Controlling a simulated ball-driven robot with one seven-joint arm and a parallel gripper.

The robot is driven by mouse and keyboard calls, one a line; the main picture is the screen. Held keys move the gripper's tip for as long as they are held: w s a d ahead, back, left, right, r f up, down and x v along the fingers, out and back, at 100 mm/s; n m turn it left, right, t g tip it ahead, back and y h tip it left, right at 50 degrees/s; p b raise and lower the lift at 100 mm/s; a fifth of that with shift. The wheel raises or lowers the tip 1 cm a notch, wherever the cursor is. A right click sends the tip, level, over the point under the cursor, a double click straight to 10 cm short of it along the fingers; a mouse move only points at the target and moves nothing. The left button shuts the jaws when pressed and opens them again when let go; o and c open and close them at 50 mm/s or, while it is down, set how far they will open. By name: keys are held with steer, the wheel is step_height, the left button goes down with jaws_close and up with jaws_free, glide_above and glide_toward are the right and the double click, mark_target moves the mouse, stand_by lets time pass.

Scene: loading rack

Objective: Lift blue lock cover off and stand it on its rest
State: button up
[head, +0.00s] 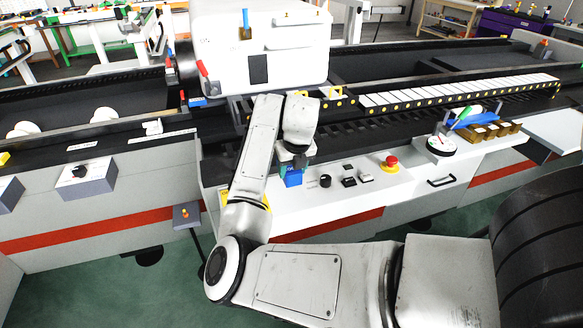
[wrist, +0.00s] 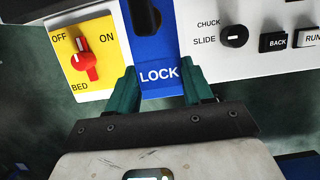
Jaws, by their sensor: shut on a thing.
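The blue lock cover (head: 293,178) shows in the head view at the left part of the white control panel's front edge, just below my gripper (head: 296,160). In the wrist view the blue piece marked LOCK (wrist: 158,75) lies between the two green fingertips of my gripper (wrist: 161,88), which is shut on it. A dark round part shows in the blue area above the lettering. I cannot tell whether the cover is still seated on the panel. I cannot make out its rest for certain.
A yellow plate with a red BED switch (wrist: 85,62) sits close left of the blue piece. A SLIDE knob (wrist: 234,36) and a BACK button (wrist: 274,40) lie to its right.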

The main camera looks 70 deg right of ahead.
steer(key=shift+f+b, duration=2.05)
steer(key=shift+f, duration=1.3)
steer(key=o, duration=1.3)
steer(key=shift+c, duration=0.2)
steer(key=shift+r, duration=0.1)
steer(key=v, duration=1)
steer(key=shift+s+r, duration=0.1)
steer(key=shift+r, duration=0.2)
